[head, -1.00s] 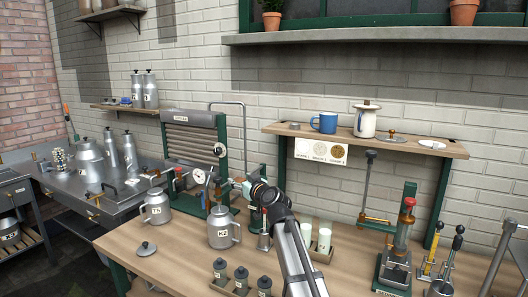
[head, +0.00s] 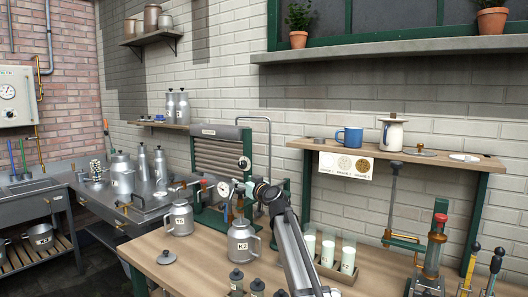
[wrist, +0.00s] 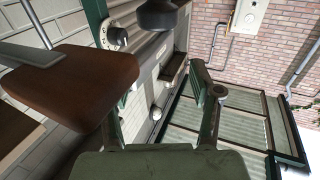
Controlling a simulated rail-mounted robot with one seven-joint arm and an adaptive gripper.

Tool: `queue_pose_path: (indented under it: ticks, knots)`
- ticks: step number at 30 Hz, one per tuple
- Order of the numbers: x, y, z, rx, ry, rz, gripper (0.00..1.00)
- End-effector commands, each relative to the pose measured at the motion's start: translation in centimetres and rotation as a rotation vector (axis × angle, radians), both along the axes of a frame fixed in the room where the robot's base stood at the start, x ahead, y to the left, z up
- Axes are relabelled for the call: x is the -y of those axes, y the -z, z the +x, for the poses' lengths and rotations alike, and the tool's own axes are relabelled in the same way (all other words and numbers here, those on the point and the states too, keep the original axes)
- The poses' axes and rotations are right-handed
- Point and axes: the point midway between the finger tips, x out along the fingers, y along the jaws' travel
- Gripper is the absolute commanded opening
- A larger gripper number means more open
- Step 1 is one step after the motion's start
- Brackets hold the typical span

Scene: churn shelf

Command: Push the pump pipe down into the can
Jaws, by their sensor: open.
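The grey metal can labelled K2 (head: 241,245) stands upright on the wooden bench in the head view, with a handle on its right. My gripper (head: 224,189) is above the can and slightly left of it, apart from its body. In the wrist view my gripper (wrist: 158,110) has its two fingers spread, with nothing between them. A narrow upright part (head: 228,211) shows just below my gripper by the can's neck. It is too small to tell whether this is the pump pipe, or whether it is in the can.
The can T5 (head: 180,219) and a loose lid (head: 166,257) are left of K2. The green-framed ribbed machine (head: 218,158) stands behind. White cups (head: 348,258) and dark-topped canisters (head: 236,281) are at right and front. A wooden shelf (head: 470,160) hangs at right.

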Motion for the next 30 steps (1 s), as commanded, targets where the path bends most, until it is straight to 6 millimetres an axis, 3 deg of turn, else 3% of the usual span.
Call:
queue_pose_path:
  ticks: [6, 9, 30]
  knots:
    - [-2.4, -0.2, 3.7, 0.000, -0.001, 0.000, 0.64]
    - [-2.0, -2.3, 3.0, 0.000, 0.000, 0.000, 0.64]
    - [-2.0, -10.7, 3.0, -0.001, 0.000, 0.001, 0.64]
